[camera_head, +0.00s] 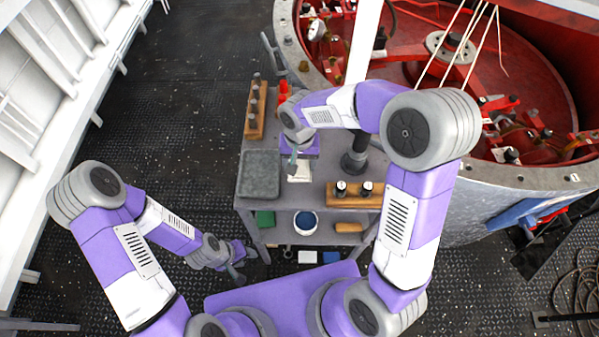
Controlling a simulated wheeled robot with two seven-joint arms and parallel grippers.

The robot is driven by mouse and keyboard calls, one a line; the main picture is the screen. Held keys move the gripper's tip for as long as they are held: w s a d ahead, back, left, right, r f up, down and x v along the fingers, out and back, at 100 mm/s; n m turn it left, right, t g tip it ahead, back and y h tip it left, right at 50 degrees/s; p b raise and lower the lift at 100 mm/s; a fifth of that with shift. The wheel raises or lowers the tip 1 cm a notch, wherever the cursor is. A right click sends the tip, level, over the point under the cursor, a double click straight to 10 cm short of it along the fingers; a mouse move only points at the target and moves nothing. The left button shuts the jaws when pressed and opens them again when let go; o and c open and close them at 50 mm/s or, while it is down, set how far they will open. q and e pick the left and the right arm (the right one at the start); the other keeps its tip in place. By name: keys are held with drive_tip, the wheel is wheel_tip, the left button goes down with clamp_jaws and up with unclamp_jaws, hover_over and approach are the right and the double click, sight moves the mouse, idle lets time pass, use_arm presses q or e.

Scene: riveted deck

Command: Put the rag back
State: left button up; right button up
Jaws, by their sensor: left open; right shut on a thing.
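My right gripper (293,164) reaches over the workbench (322,195), just right of the grey tray (259,187). It is shut on a small pale cloth, which looks like the rag (300,174). The cloth shows below and beside the fingers; whether it touches the bench top I cannot tell. The arm's wrist hides part of the bench behind it. My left gripper (240,271) is open and empty, low at the left front of the bench, away from its top.
A wooden rack with dark pegs (256,110) stands at the back left of the bench. A wooden block with two cylinders (353,192) is at the front right. A bucket (306,221) stands on the shelf below. The large red-lined drum (455,200) borders the bench's right side.

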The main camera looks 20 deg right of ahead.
sight(299, 169)
drive_tip(key=shift+f+b, duration=0.45)
drive_tip(key=shift+f, duration=1.75)
drive_tip(key=shift+f, duration=0.2)
drive_tip(key=o, duration=1)
drive_tip(key=shift+r, duration=0.1)
drive_tip(key=shift+r, duration=0.1)
drive_tip(key=shift+r, duration=0.25)
wheel_tip(299, 169, up, 12)
drive_tip(key=p, duration=0.3)
drive_tip(key=shift+f, duration=0.2)
